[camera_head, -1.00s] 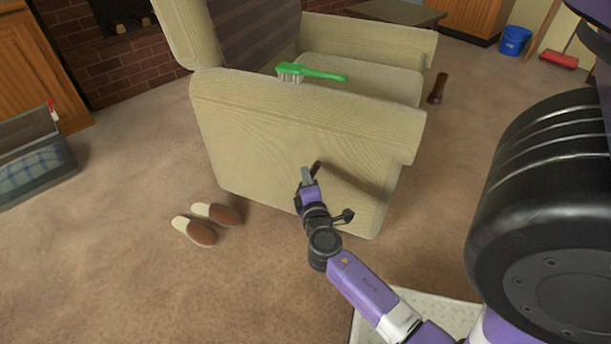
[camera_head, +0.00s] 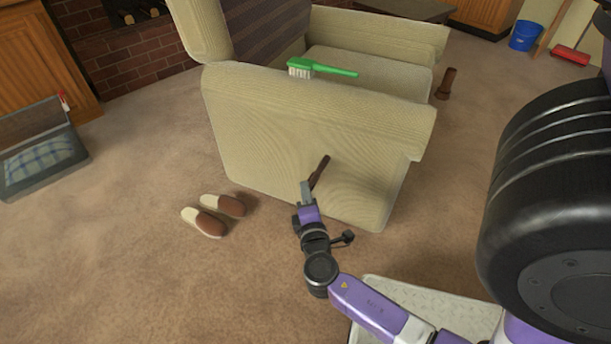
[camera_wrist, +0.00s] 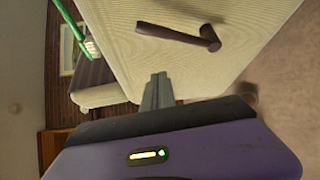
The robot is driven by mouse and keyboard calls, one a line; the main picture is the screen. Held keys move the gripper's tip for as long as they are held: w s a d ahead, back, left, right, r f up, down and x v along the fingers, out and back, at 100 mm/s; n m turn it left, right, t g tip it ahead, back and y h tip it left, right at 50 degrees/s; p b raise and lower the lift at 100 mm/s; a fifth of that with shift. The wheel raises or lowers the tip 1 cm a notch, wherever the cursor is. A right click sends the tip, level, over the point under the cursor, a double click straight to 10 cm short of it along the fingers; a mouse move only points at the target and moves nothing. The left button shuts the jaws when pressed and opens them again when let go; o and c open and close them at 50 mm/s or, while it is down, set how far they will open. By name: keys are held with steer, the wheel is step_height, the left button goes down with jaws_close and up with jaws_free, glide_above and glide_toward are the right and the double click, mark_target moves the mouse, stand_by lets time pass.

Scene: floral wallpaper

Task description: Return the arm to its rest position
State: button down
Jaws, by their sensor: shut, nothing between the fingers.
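My gripper (camera_head: 306,190) is in front of the side of the beige armchair (camera_head: 290,140) in the head view. Its fingers are shut with nothing between them, and they also show closed in the wrist view (camera_wrist: 158,92). My arm stretches up and left from the lower right of the head view. A dark brown peg-like piece (camera_head: 319,172) shows just beyond the fingertips against the chair's side. In the wrist view this brown piece (camera_wrist: 180,37) appears apart from the fingers.
A green brush (camera_head: 322,68) lies on the armrest. A pair of slippers (camera_head: 213,214) is on the floor left of my arm. An open case (camera_head: 40,150) stands at far left, and a blue bucket (camera_head: 524,36) at the back right. The carpet at lower left is clear.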

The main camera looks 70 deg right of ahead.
steer(key=shift+v, duration=0.8)
steer(key=shift+w+f, duration=0.1)
steer(key=shift+f, duration=0.05)
steer(key=w+a+m+t+y, duration=0.25)
steer(key=a+t+y, duration=0.55)
steer(key=a, duration=1)
steer(key=s+a+r+m+y+p, duration=0.1)
steer(key=s+a+r+m+y, duration=0.3)
steer(key=s+a+r+y, duration=0.7)
step_height(320, 180, up, 36)
steer(key=s+a+h+p, duration=0.1)
steer(key=s+h+p, duration=0.1)
steer(key=p, duration=3.1)
steer(key=shift+a+h, duration=0.35)
steer(key=shift+h, duration=0.35)
